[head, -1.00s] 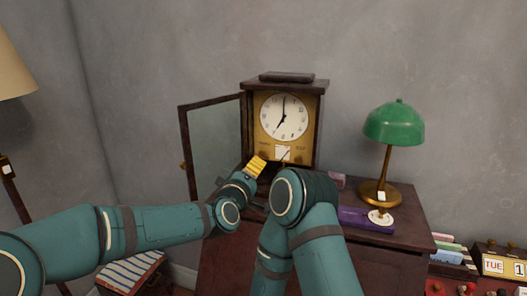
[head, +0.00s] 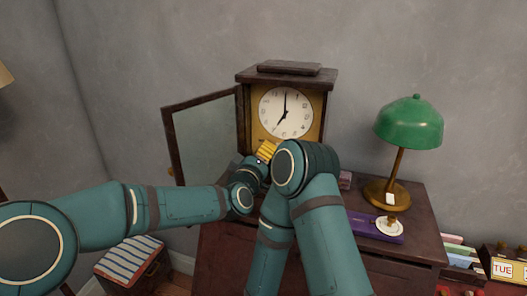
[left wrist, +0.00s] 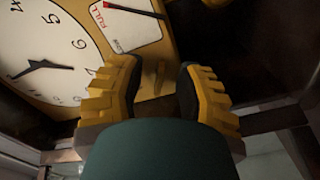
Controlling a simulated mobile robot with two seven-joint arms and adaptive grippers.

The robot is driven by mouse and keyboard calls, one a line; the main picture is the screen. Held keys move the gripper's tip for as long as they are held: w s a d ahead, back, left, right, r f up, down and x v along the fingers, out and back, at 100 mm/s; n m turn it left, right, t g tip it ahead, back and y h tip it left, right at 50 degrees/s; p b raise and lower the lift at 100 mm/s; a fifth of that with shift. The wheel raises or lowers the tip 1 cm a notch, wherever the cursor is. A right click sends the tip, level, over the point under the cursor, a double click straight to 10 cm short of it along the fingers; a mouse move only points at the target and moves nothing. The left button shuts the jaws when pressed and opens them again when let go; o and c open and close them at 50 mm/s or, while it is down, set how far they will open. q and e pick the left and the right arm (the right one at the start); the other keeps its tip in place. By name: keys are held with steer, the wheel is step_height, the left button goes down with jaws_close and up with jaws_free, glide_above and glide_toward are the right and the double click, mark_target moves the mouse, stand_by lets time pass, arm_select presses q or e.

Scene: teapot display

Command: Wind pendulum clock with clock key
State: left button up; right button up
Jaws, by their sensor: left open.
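The pendulum clock (head: 285,112) stands on the dark cabinet with its glass door (head: 204,140) swung open to the left. In the left wrist view its dial (left wrist: 40,70) and a white gauge marked FULL (left wrist: 132,28), with a dark pointer, show at close range. My left gripper (head: 267,150) has yellow fingers and is at the clock's lower front. In the left wrist view the left gripper (left wrist: 157,68) is open, its fingers apart before the gold face. A small brownish form (left wrist: 160,77) shows between them; I cannot tell whether it is the key. My right gripper is hidden behind my right arm.
A green lamp (head: 408,123) with a brass base stands right of the clock. A purple case (head: 365,228) lies in front of it on the cabinet (head: 425,245). A striped box (head: 130,256) sits low at left. A calendar block (head: 503,269) is at far right.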

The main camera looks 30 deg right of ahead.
arm_select(q)
jaws_close()
steer(key=shift+m+b, duration=0.6)
steer(key=shift+m, duration=0.1)
jaws_free()
